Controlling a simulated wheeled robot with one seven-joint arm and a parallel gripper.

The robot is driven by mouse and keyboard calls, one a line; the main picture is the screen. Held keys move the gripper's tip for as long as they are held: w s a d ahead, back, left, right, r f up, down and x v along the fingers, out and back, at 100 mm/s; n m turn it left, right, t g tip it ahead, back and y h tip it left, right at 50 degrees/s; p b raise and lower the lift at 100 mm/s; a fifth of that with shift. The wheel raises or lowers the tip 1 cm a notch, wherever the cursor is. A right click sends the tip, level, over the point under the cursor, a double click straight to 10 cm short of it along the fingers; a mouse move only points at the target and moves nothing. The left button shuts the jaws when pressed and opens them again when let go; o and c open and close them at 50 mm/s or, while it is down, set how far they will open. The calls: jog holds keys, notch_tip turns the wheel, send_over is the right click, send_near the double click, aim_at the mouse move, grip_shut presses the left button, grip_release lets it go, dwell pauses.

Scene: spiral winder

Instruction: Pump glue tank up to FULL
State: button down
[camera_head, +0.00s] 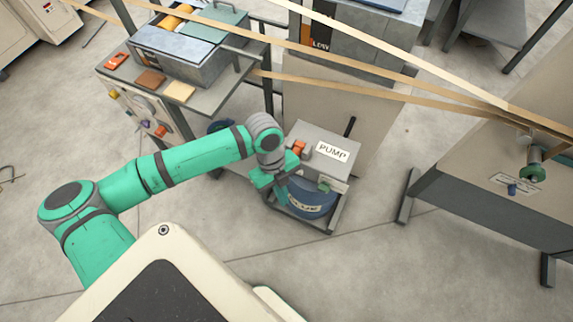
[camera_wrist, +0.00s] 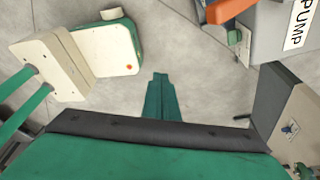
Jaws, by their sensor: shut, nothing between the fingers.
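A grey pump box (camera_head: 325,137) with a white PUMP label stands in the middle of the head view. An orange part (camera_head: 299,147) sits at its left side. It also shows at the top of the wrist view (camera_wrist: 228,10). A blue glue tank (camera_head: 312,197) with a label sits below the box in a dark frame, partly hidden by my gripper. I cannot read its fill level. My gripper (camera_head: 282,194) is shut and empty, at the front left of the pump box. Its closed fingers (camera_wrist: 160,78) show over bare floor in the wrist view.
A work table (camera_head: 208,98) with a grey glue trough (camera_head: 172,62) stands behind my arm at the left. Tan strips cross the top of the head view above the pump. A grey machine (camera_head: 485,185) with a blue knob (camera_head: 511,189) stands at the right. The front floor is clear.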

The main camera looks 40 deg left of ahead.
jog(key=w+a+r+n+y, duration=0.1)
jog(key=w+a+r+y, duration=0.1)
jog(key=w, duration=0.3)
jog(key=w+a+r+n+t+y, duration=0.1)
jog(key=w+a+r+y, duration=0.1)
jog(key=w+a+r, duration=0.1)
jog(key=shift+w+a+r, duration=0.15)
jog(key=shift+w+a, duration=0.7)
jog(key=shift+w, duration=0.2)
jog(key=shift+w, duration=0.1)
jog(key=f, duration=0.5)
jog(key=shift+a+f, duration=0.15)
jog(key=shift+a, duration=0.1)
jog(key=shift+a+f, duration=0.2)
jog(key=shift+f, duration=0.4)
jog(key=shift+d+f, duration=0.1)
jog(key=shift+f, duration=0.3)
